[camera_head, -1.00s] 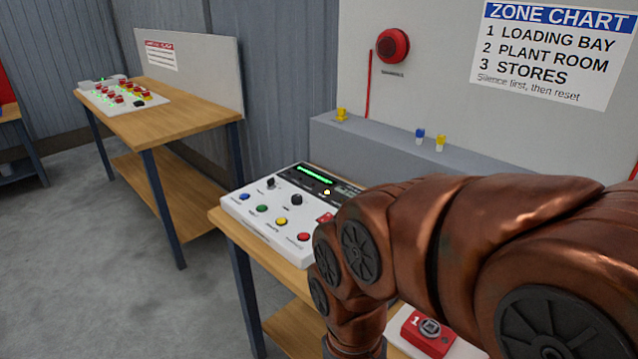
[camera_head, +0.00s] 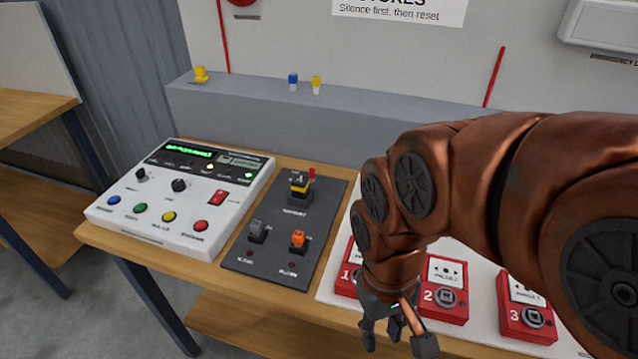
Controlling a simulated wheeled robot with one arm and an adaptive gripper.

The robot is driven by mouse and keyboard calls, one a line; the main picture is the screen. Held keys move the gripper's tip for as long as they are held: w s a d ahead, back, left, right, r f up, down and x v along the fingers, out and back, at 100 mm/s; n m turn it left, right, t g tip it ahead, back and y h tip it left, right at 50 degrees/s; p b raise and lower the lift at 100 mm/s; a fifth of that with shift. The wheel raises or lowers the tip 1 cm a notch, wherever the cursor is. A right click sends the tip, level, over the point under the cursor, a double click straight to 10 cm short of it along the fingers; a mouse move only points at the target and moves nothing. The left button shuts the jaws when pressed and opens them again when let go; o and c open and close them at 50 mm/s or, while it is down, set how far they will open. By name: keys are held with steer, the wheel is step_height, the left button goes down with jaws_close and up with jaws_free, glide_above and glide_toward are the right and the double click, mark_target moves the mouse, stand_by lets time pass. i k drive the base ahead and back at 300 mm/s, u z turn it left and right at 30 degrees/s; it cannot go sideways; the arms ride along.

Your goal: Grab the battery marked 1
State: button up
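No battery marked 1 can be made out in this view. The only figure 1 I see is on a red wall-type unit (camera_head: 346,281) on a white board, partly hidden by my arm. My gripper (camera_head: 398,338) hangs pointing down in front of the board's near edge, at the bottom of the view. Its fingers are spread apart. A small dark purplish patch shows between them, too small to tell whether it is part of the gripper.
Red units marked 2 (camera_head: 443,293) and 3 (camera_head: 527,309) sit on the same white board (camera_head: 480,335). Left of it are a dark switch panel (camera_head: 277,262) and a white control panel (camera_head: 185,195). Blue and yellow small items (camera_head: 293,82) stand on the grey ledge (camera_head: 370,112) behind.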

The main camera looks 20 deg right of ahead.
mark_target(300, 183)
steer(key=k, duration=1.15)
steer(key=u, duration=0.7)
steer(key=i, duration=1.6)
steer(key=z, duration=0.55)
